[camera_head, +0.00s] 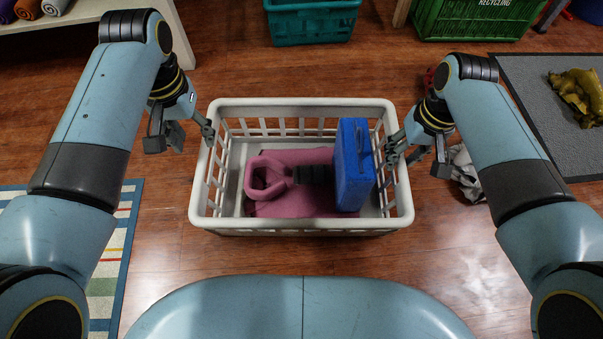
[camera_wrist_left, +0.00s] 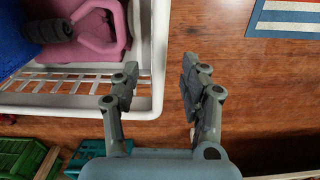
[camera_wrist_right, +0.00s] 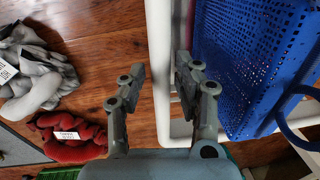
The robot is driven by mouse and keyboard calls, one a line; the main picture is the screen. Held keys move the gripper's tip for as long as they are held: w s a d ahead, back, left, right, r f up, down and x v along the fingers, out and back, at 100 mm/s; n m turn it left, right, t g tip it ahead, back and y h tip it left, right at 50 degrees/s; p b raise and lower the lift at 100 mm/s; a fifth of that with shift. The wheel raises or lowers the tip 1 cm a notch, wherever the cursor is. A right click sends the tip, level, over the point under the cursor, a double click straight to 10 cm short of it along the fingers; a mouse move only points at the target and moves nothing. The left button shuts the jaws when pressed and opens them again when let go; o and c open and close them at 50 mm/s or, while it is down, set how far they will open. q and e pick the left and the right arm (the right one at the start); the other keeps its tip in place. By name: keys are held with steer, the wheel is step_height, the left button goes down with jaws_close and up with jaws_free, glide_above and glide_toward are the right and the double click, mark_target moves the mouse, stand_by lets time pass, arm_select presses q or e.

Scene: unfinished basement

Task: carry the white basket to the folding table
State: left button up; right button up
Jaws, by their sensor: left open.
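The white basket (camera_head: 300,104) stands on the wood floor in front of me. In it are a pink watering-can-like item (camera_head: 278,160) and a blue perforated box (camera_head: 354,165). My left gripper (camera_head: 191,136) is open at the basket's left rim, one finger over the inner side and the other outside, with a gap. It also shows in the left wrist view (camera_wrist_left: 155,85). I see no folding table.
A teal crate (camera_head: 312,22) and a green recycling crate (camera_head: 470,20) stand beyond the basket. A grey mat (camera_head: 530,115) lies right, a striped rug (camera_head: 125,215) left. A shelf stands upper left.

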mark_target(202, 153)
arm_select(q)
step_height(202, 153, down, 7)
steer(key=shift+r, duration=0.15)
arm_select(e)
steer(key=f, duration=0.6)
steer(key=shift+a+f, duration=0.35)
steer(key=shift+a, duration=0.05)
arm_select(q)
steer(key=shift+c, duration=0.4)
arm_select(e)
steer(key=shift+c, duration=0.4)
arm_select(q)
steer(key=c, duration=0.5)
arm_select(e)
steer(key=c, duration=0.5)
arm_select(q)
jaws_close()
arm_select(e)
jaws_close()
